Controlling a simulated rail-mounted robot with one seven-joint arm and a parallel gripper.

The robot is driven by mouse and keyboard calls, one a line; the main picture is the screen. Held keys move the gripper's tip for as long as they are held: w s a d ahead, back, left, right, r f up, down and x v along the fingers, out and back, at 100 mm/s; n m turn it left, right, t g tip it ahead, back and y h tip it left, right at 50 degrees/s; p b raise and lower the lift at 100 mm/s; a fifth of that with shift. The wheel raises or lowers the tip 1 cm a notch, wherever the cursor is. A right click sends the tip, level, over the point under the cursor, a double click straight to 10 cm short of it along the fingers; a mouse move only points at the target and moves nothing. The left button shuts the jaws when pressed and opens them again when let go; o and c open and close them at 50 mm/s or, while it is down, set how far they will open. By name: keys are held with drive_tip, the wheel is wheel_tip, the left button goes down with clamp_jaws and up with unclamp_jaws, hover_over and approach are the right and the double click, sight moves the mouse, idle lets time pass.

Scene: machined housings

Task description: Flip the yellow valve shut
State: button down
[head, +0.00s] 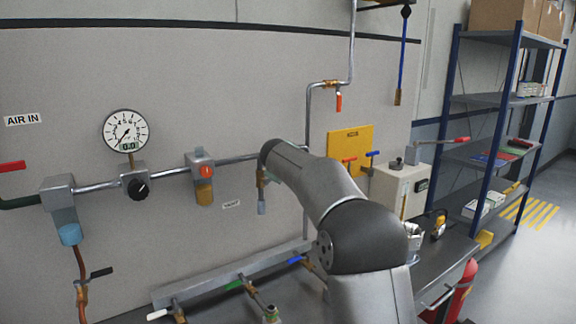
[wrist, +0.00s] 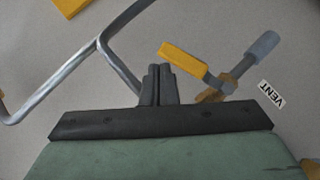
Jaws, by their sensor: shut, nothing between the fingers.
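The yellow valve lever (wrist: 184,60) shows in the wrist view, right of and above my fingertips. It is joined to a brass valve body (wrist: 226,86) with a grey-blue cylinder (wrist: 262,46) on its end. In the picture the lever points roughly across the line of that body. My gripper (wrist: 158,72) is shut and empty, with a visible gap in the picture between it and the lever. In the head view, the brass body (head: 261,180) shows beside my arm; the yellow lever and my gripper are hidden there.
A VENT label (wrist: 271,94) is on the wall by the valve. A metal pipe (wrist: 118,68) runs left of my fingers. Other valves with red (head: 339,102), green (head: 234,285) and blue (head: 295,260) levers are nearby. A gauge (head: 126,131) is on the left.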

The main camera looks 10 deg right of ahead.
drive_tip(key=shift+w+d+f+b, duration=0.2)
drive_tip(key=shift+d+f+b, duration=0.35)
drive_tip(key=shift+f, duration=0.2)
drive_tip(key=shift+d+f, duration=0.1)
idle(0.3)
drive_tip(key=s+d+r+p, duration=0.1)
drive_tip(key=s+d+r, duration=0.1)
drive_tip(key=s+r, duration=0.4)
wheel_tip(320, 180, up, 5)
drive_tip(key=shift+s+r, duration=0.1)
drive_tip(key=shift+s, duration=0.25)
drive_tip(key=shift+d+p, duration=0.1)
drive_tip(key=shift+p, duration=0.2)
